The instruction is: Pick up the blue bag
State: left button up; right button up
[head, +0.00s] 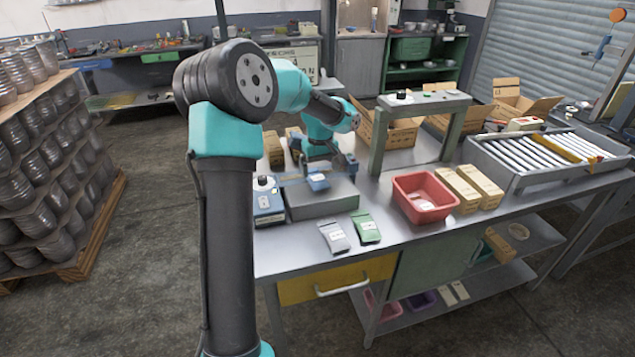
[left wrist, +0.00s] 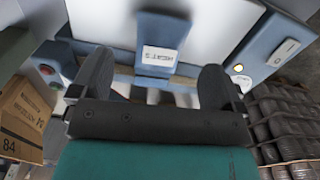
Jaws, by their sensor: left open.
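The blue bag (head: 318,182) has a white label and lies on the grey platform (head: 325,203) of a bench device with a blue control box (head: 268,200). In the left wrist view the blue bag (left wrist: 163,30) shows at top centre, between and beyond the two dark fingers. My left gripper (head: 325,163) is just behind and above the bag in the head view. It is open and empty, and the wrist view (left wrist: 156,88) shows its fingers apart. I cannot tell how much height separates fingers and bag. My right gripper is in neither view.
A grey bag (head: 334,237) and a green bag (head: 366,228) lie at the bench's front edge. A red bin (head: 424,196) stands to their right, beside tan boxes (head: 470,187). A grey raised stand (head: 420,105) and a roller tray (head: 545,155) are farther right.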

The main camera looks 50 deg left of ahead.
aim_at(320, 181)
pick_arm(q)
jog(key=shift+s+d+f, duration=0.1)
jog(key=shift+d+f, duration=0.05)
jog(key=shift+f, duration=1.15)
jog(key=shift+s+d+f, duration=0.1)
jog(key=shift+d+f, duration=0.05)
jog(key=shift+f, duration=1.15)
jog(key=c, duration=1.1)
jog(key=shift+c, duration=0.2)
jog(key=shift+r, duration=0.1)
